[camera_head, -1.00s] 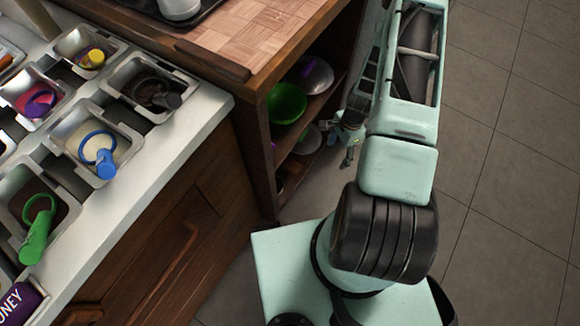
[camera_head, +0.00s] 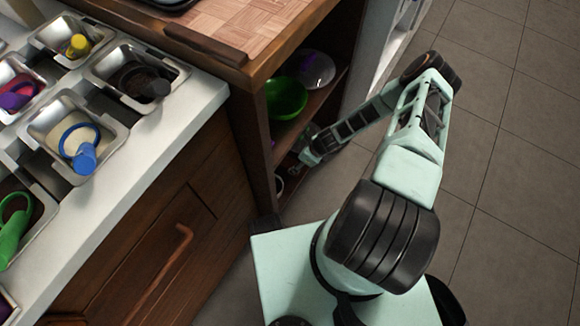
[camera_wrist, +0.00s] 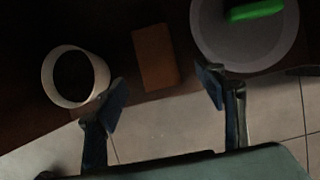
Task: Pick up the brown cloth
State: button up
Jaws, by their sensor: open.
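In the wrist view, a flat brown rectangle that looks like the brown cloth (camera_wrist: 155,57) lies on a dark shelf surface. It is ahead of my gripper (camera_wrist: 166,90), roughly between the lines of its two fingers and apart from them. The fingers are spread wide with nothing between them. In the head view my gripper (camera_head: 300,160) is at the opening of the lower shelf of the wooden cabinet (camera_head: 256,130). The cloth cannot be made out in the head view.
In the wrist view a white cup (camera_wrist: 48,78) stands left of the cloth, near the left finger. A round grey dish (camera_wrist: 245,50) with a green item (camera_wrist: 255,10) is at the right. A green bowl (camera_head: 286,98) sits on the shelf above. Floor (camera_head: 500,150) is clear at right.

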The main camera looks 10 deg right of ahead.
aim_at(292, 165)
jog(key=b+x, duration=0.1)
jog(key=x, duration=0.3)
jog(key=b+x, duration=0.1)
jog(key=shift+a+f+b, duration=0.3)
jog(key=shift+a, duration=0.05)
jog(key=shift+r, duration=0.1)
jog(key=c, duration=1.3)
